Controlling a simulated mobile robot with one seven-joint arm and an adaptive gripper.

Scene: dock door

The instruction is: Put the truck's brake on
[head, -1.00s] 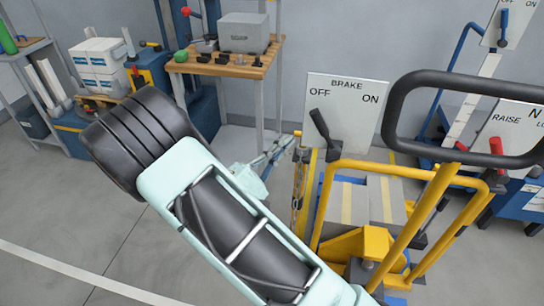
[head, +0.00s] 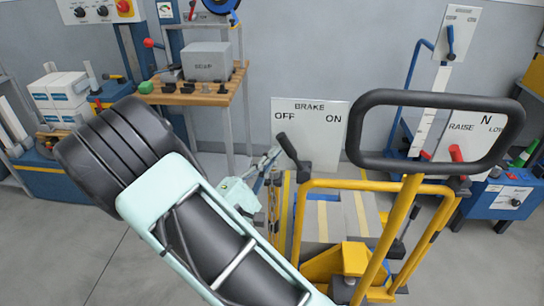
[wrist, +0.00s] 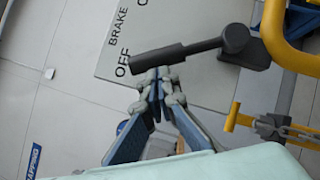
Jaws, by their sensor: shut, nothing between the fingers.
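The brake lever (head: 290,150) is a black handle on the yellow truck (head: 350,184), in front of a white panel (head: 325,135) marked BRAKE, OFF and ON. It leans left, under OFF. In the wrist view the lever (wrist: 178,53) lies across the top middle, beside the word OFF. My gripper (head: 275,155) is just left of the lever in the head view. In the wrist view my gripper (wrist: 158,80) has its fingertips together and empty, right by the lever's grip end. I cannot tell whether they touch it.
The truck's black loop handle (head: 435,97) rises right of the lever. A RAISE panel (head: 470,135) with a red lever (head: 456,153) stands behind it. A wooden bench (head: 200,95) with a grey box (head: 207,62) is at the back left. Open floor lies left of the truck.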

